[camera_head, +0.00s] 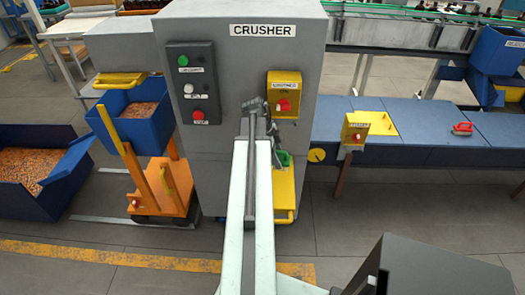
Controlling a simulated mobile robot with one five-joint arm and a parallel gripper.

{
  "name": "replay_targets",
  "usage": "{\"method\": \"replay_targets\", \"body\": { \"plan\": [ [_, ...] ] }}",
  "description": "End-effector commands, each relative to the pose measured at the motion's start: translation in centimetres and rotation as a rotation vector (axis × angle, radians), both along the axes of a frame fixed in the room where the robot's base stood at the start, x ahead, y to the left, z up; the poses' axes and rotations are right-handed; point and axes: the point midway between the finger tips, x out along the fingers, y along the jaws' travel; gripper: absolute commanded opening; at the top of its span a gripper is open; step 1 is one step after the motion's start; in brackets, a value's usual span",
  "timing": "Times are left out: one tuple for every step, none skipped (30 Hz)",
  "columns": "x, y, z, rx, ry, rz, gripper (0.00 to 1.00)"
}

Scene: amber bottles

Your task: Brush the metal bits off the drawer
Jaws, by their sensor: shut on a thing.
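The yellow drawer (286,192) is at the lower right of the grey crusher's front, partly hidden behind my arm. A yellow bar shows at its bottom. My gripper (283,146) points down above the drawer, at the end of my pale arm. A small green thing (284,159) shows just below the gripper, and the gripper is shut on it. I cannot make out its full shape or whether it touches the drawer. Metal bits on the drawer are too small or hidden to tell.
The crusher (230,150) has a button panel (192,84) and a yellow switch box (284,93). An orange cart with a blue bin (135,120) stands at left. A blue bench (425,122) at right bears a red object (462,128). Floor in front is clear.

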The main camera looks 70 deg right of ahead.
Motion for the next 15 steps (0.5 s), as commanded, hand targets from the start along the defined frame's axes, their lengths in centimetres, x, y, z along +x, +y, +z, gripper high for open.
{"method": "replay_targets", "body": {
  "plan": [
    [0.0, 0.0, 0.0, 0.001, 0.000, 0.000, 0.13],
    [0.0, 0.0, 0.0, 0.001, 0.000, 0.001, 0.13],
    [0.1, 0.0, -0.1, 0.002, 0.000, 0.001, 0.13],
    [0.2, 0.0, -0.3, 0.001, 0.000, 0.004, 0.13],
    [0.3, 0.1, -0.4, 0.001, 0.000, 0.005, 0.13],
    [0.4, 0.1, -0.7, 0.001, 0.001, 0.006, 0.13],
    [0.4, 0.1, -1.0, 0.001, 0.000, 0.007, 0.13],
    [0.5, 0.1, -1.3, 0.001, 0.001, 0.008, 0.13],
    [0.6, 0.2, -1.8, 0.001, 0.001, 0.010, 0.13],
    [0.6, 0.2, -2.1, 0.001, 0.000, 0.010, 0.13],
    [0.7, 0.2, -2.6, 0.001, 0.000, 0.011, 0.13],
    [0.7, 0.2, -3.1, 0.001, 0.000, 0.013, 0.13],
    [0.8, 0.3, -3.5, 0.001, 0.000, 0.014, 0.13],
    [0.8, 0.3, -4.0, 0.001, 0.000, 0.014, 0.13],
    [0.8, 0.3, -4.4, 0.000, 0.000, 0.015, 0.13]
  ]
}}
